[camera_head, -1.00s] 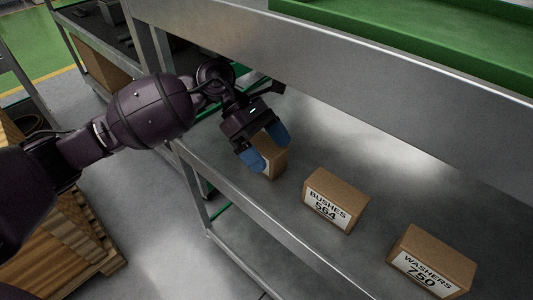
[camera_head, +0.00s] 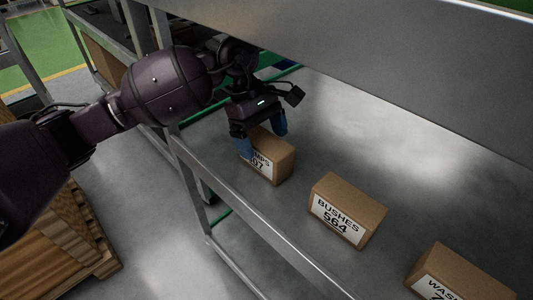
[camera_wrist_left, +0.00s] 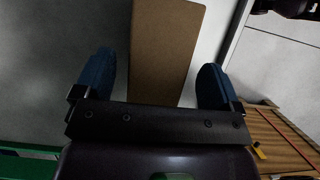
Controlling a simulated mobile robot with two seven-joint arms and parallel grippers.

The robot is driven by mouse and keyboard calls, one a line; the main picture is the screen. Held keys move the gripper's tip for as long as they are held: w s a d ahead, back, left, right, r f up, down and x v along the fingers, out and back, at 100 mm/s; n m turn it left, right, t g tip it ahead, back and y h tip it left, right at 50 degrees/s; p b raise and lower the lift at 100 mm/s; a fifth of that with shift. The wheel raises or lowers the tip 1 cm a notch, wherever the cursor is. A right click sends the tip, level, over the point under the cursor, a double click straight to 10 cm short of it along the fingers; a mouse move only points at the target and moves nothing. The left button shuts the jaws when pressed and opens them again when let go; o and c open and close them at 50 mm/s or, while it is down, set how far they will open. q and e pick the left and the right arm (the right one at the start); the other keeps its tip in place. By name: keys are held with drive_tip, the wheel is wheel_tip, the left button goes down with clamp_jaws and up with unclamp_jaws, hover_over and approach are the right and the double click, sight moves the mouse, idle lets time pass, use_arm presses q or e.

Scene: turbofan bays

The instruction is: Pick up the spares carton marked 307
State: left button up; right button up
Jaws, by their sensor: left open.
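The carton marked 307 (camera_head: 270,163) is a small brown box standing on the grey metal shelf (camera_head: 305,150). Its white label reads "...MPS" and "07", with the left part hidden behind a fingertip. My left gripper (camera_head: 264,146) is open, its blue fingertips at the carton's near-left and far-right sides. In the left wrist view the brown carton (camera_wrist_left: 165,50) lies between the two blue fingers, with gaps on both sides. My right gripper is not in view.
A carton marked BUSHES 564 (camera_head: 346,211) stands to the right on the same shelf, and a WASHERS carton (camera_head: 460,275) beyond it. A metal rail (camera_head: 250,215) runs along the shelf's front edge. An upper shelf (camera_head: 400,60) overhangs.

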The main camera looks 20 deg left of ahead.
sight(265, 139)
use_arm(q)
drive_tip(key=shift+b+x, duration=0.3)
drive_tip(key=shift+x, duration=1.2)
drive_tip(key=shift+f, duration=0.15)
drive_tip(key=c, duration=1.1)
drive_tip(key=shift+w, duration=0.1)
drive_tip(key=shift+c, duration=0.5)
